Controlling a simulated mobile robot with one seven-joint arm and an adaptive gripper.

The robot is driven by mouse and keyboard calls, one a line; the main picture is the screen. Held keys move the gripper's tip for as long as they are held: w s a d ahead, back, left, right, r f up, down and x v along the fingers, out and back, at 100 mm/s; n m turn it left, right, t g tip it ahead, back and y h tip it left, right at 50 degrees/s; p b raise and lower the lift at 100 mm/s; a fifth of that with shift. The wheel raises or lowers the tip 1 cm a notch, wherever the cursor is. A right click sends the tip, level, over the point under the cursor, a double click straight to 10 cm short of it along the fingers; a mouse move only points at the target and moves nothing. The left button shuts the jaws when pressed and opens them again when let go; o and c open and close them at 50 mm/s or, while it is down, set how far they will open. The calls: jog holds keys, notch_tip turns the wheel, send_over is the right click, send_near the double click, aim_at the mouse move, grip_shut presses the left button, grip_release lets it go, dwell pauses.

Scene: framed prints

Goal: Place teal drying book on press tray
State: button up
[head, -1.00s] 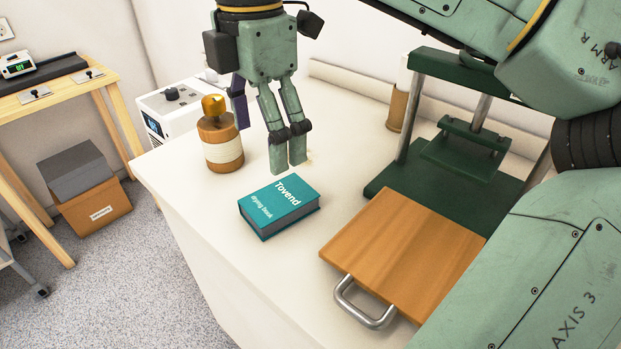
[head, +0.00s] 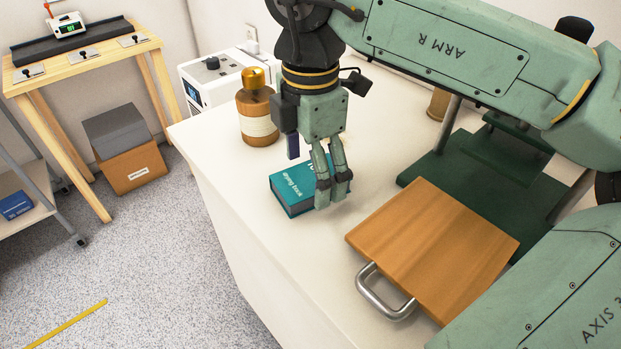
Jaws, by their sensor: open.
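The teal drying book (head: 287,192) lies flat on the white counter, its right part hidden behind my gripper. My gripper (head: 333,204) points down, open and empty. Its fingers overlap the book's right end in the view; whether they are above it or in front of it, or touch it, I cannot tell. The press tray (head: 430,240), a wooden board with a metal handle (head: 378,295) at its front left, lies to the right of the book. Its top is bare.
The dark green press (head: 455,165) stands behind the tray, partly hidden by my arm. An amber bottle with a gold cap (head: 257,112) stands behind and left of the book. The counter's front left edge is near the book. Counter between book and tray is clear.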

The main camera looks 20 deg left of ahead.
jog(key=shift+f, duration=0.3)
jog(key=shift+c, duration=0.4)
jog(key=c, duration=1.5)
jog(key=shift+r, duration=0.15)
